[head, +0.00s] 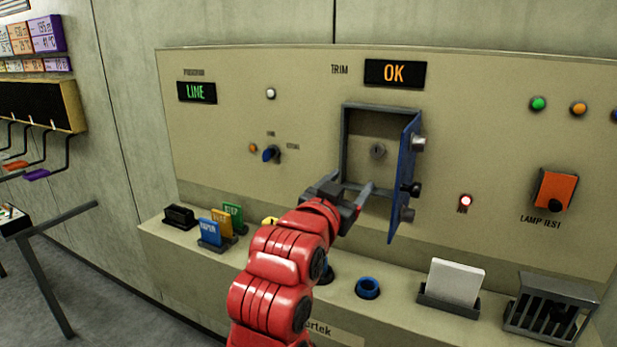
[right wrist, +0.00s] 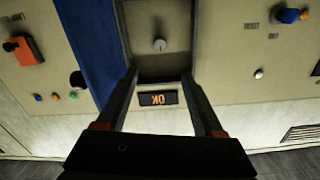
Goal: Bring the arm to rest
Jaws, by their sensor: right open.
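My right arm is red and reaches up to the panel in the head view. My right gripper (head: 347,196) is open and empty, in front of the lower part of an open box (head: 347,140) in the panel. In the right wrist view the two fingers of the gripper (right wrist: 163,100) stand apart with nothing between them. The box has a blue door (head: 405,180) swung open to the right. A small round knob (head: 377,151) sits inside the box and also shows in the right wrist view (right wrist: 160,45). My left gripper is not in view.
The panel (head: 230,130) carries a LINE display (head: 197,92), an OK display (head: 394,73) and an orange lamp test box (head: 553,190). Below, the ledge holds coloured cards (head: 210,231), a blue ring (head: 368,288), white cards (head: 455,281) and a slotted black holder (head: 550,308).

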